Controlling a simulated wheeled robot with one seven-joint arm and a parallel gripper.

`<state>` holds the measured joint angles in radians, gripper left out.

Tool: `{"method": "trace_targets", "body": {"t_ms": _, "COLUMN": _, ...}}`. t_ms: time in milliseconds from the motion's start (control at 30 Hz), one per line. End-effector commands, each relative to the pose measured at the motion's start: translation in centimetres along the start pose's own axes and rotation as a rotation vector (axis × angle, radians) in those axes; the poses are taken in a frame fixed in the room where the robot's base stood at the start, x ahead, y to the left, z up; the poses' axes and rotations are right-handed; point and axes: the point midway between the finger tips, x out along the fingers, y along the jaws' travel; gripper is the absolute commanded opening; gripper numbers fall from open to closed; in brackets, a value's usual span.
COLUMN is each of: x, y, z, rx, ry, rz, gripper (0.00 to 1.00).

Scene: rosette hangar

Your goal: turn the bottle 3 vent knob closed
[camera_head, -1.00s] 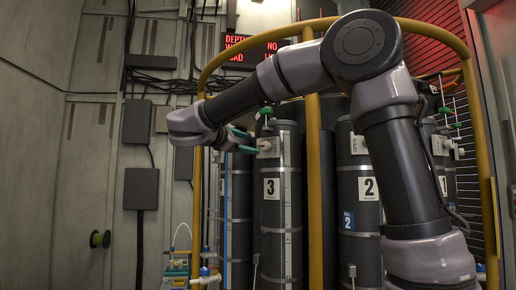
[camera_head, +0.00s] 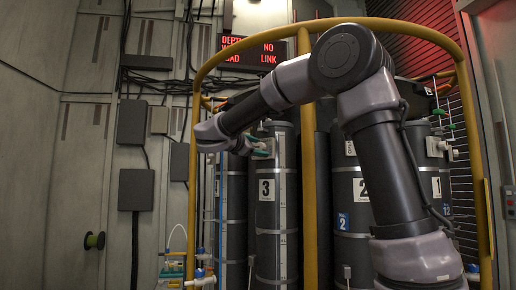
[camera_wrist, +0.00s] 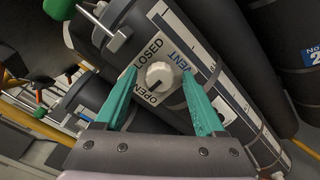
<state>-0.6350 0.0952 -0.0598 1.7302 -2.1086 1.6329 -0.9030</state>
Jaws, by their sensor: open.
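Bottle 3 (camera_head: 268,222) is a tall dark cylinder with a white 3 label, left of the yellow post in the head view. Its vent knob (camera_wrist: 159,75) is a round pale knob on a white plate (camera_wrist: 168,32) marked CLOSED, OPEN and VENT. A small dark mark on the knob seems to face the OPEN side. My gripper (camera_wrist: 160,73) is open, with one teal finger on each side of the knob; I cannot tell whether they touch it. In the head view my gripper (camera_head: 262,148) is at the upper front of bottle 3, its fingers partly hidden.
A yellow rail frame (camera_head: 304,60) surrounds the bottles, with a post right of bottle 3. Bottle 2 (camera_head: 350,190) stands to the right, partly behind my arm.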

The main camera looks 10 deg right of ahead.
Motion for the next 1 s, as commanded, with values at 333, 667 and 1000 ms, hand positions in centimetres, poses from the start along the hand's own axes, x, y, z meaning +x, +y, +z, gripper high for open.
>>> {"method": "trace_targets", "body": {"t_ms": 333, "x": -0.03, "y": -0.02, "z": 0.01, "rx": 0.0, "ry": 0.0, "rz": -0.001, "gripper": 0.0}}
{"method": "trace_targets", "body": {"t_ms": 667, "x": -0.02, "y": -0.05, "z": 0.02, "rx": 0.039, "ry": -0.001, "rz": -0.002, "gripper": 0.0}}
{"method": "trace_targets", "body": {"t_ms": 1000, "x": -0.03, "y": -0.07, "z": 0.01, "rx": 0.261, "ry": -0.001, "rz": -0.002, "gripper": 0.0}}
